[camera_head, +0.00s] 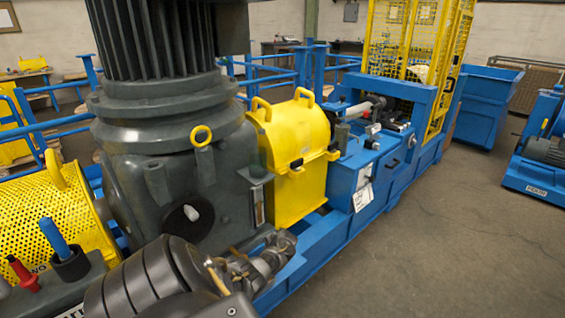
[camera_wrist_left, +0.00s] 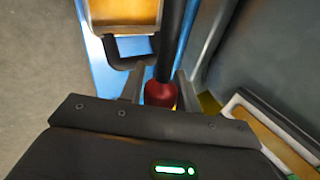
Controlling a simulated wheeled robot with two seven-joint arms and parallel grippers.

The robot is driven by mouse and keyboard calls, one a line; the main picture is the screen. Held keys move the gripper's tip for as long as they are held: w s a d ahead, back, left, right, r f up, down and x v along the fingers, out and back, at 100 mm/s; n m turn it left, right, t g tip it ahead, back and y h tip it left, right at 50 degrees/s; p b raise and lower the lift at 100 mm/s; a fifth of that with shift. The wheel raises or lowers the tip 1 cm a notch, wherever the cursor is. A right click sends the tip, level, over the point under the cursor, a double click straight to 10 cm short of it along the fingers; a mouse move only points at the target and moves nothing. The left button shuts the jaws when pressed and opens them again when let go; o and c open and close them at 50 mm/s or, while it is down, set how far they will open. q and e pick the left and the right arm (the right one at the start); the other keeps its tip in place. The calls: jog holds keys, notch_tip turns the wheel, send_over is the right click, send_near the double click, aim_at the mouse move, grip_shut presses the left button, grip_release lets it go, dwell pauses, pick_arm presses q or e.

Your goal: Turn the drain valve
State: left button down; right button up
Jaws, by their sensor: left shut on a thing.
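The drain valve's handle appears as a dark rod with a red end (camera_wrist_left: 160,94) in the left wrist view. My left gripper (camera_wrist_left: 158,88) is shut on the red end, one finger on each side of it. The rod runs up and away from the fingers. In the head view my dark left arm fills the bottom centre, in front of the grey gearbox (camera_head: 235,205). The fingertips and the valve handle cannot be made out there. My right gripper is not in view.
A yellow guard (camera_head: 300,155) stands on the blue frame (camera_head: 372,178) right of the gearbox. A red lever (camera_head: 22,272) and a blue lever (camera_head: 55,236) stand at the lower left.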

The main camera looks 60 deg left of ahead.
pick_arm(q)
jog(key=shift+s+f+g, duration=0.1)
jog(key=shift+f+g, duration=0.2)
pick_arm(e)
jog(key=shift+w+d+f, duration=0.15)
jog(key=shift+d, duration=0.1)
pick_arm(q)
jog(key=c, duration=1)
grip_release()
jog(key=shift+f, duration=0.1)
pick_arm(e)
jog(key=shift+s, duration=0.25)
pick_arm(q)
jog(key=p+v, duration=0.2)
jog(key=v, duration=0.2)
jog(key=shift+a+p, duration=0.1)
jog(key=shift+p, duration=0.2)
jog(key=p+v, duration=0.2)
jog(key=v, duration=0.5)
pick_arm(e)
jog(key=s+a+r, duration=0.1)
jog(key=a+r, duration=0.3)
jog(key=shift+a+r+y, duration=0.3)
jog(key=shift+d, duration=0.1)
